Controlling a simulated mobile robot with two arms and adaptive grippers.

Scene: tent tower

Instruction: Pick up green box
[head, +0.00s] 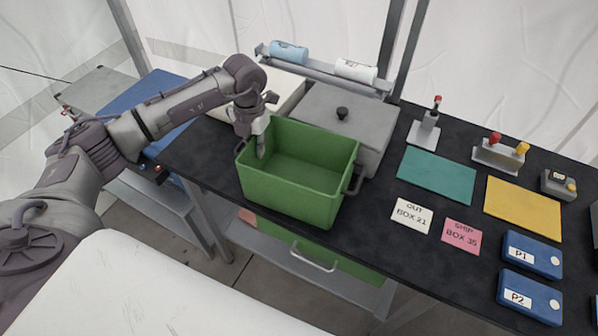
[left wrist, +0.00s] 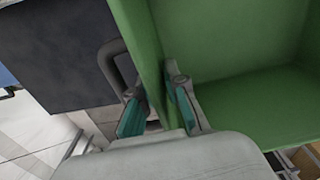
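The green box (head: 295,200) is an open-topped bin standing upright near the left end of the black table, with a dark handle on its right side. My left gripper (head: 259,150) reaches down at its left rim. In the left wrist view, the fingers of my left gripper (left wrist: 158,108) straddle the wall of the green box (left wrist: 240,50), one outside near a dark handle (left wrist: 113,65), one inside. The fingers are spread, with a gap beside the wall on the outer side. The box looks empty where visible. My right gripper is not in view.
A grey lidded container (head: 345,112) stands close behind the box. Rolls (head: 356,70) lie on a rack at the back. A teal mat (head: 437,175), yellow mat (head: 523,208), label cards (head: 411,215) and blue cases (head: 532,254) lie to the right. A green drawer-like bin (head: 330,260) is below.

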